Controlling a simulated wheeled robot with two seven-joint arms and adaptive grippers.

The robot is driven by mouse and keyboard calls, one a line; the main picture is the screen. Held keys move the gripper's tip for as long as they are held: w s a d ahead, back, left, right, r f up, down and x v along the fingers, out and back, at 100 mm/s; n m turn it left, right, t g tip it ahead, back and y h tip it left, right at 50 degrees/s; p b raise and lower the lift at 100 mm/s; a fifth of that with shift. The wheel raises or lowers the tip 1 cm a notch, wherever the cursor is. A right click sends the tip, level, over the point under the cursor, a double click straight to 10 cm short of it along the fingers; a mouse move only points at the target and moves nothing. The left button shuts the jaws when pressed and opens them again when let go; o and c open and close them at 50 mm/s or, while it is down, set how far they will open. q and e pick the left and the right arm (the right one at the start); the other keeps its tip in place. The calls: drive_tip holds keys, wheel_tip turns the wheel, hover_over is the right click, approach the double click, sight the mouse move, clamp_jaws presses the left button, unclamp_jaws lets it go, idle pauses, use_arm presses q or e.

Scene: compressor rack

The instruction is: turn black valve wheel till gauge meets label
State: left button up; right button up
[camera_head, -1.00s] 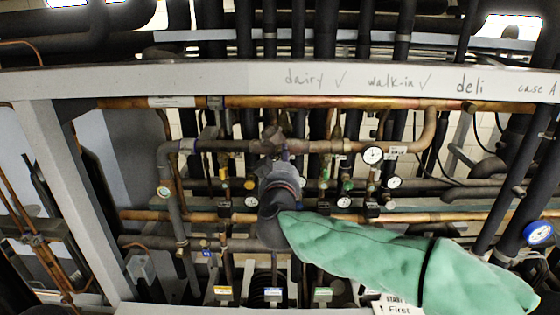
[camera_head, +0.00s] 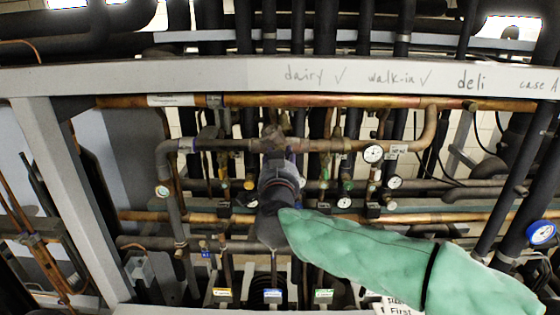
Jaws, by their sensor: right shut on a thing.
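My right gripper (camera_head: 275,142) reaches in from the lower right on a green-sleeved arm (camera_head: 365,258), up to the pipework at the picture's middle. It is shut at the copper pipe's height; the gripper and wrist cover what it holds, and the black valve wheel cannot be made out apart from them. A white round gauge (camera_head: 373,153) sits right of the gripper, with a small white label (camera_head: 396,149) beside it. The gauge's needle is too small to read. My left gripper is not in view.
A grey beam (camera_head: 220,78) with handwritten names crosses above the pipes. A copper pipe (camera_head: 330,103) runs below it. Several small gauges and valves crowd around the gripper. A blue-rimmed gauge (camera_head: 541,233) is at the far right, and a grey upright (camera_head: 75,205) stands at left.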

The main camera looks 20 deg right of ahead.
drive_tip(key=shift+w+a+f, duration=0.1)
drive_tip(key=shift+a+f, duration=0.1)
drive_tip(key=shift+f, duration=0.4)
drive_tip(key=o, duration=1.2)
drive_tip(key=shift+c, duration=0.2)
drive_tip(key=shift+w+r, duration=0.1)
drive_tip(key=shift+r, duration=0.2)
drive_tip(key=v, duration=1.2)
